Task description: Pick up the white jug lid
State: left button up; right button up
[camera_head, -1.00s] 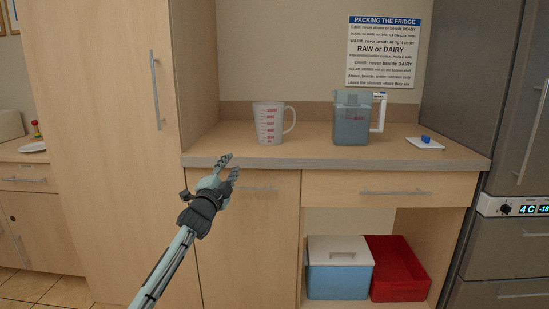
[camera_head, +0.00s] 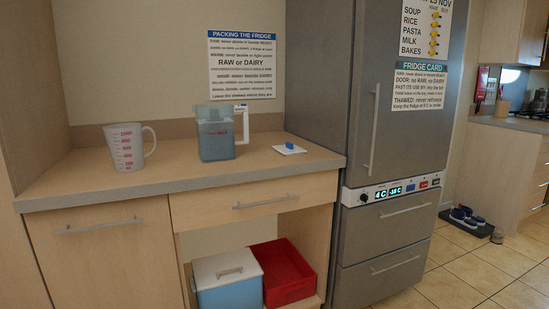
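The white jug lid (camera_head: 289,149) lies flat on the wooden counter (camera_head: 180,166), near its right end, with a small blue piece on top. The jug (camera_head: 216,134), grey and see-through with a white handle, stands upright just left of the lid, apart from it. Neither of my grippers shows in the head view now.
A measuring cup (camera_head: 127,147) stands at the counter's left. Below are a blue cooler with a white lid (camera_head: 227,280) and a red bin (camera_head: 285,274). A grey fridge (camera_head: 395,150) stands right of the counter. The counter front is clear; shoes (camera_head: 467,219) lie on the floor.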

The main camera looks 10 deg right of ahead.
aim_at(289, 149)
jog(key=i+l, duration=0.4)
jog(key=i, duration=0.15)
jog(key=i+l, duration=0.4)
jog(key=i+l+z, duration=0.05)
jog(key=i, duration=0.05)
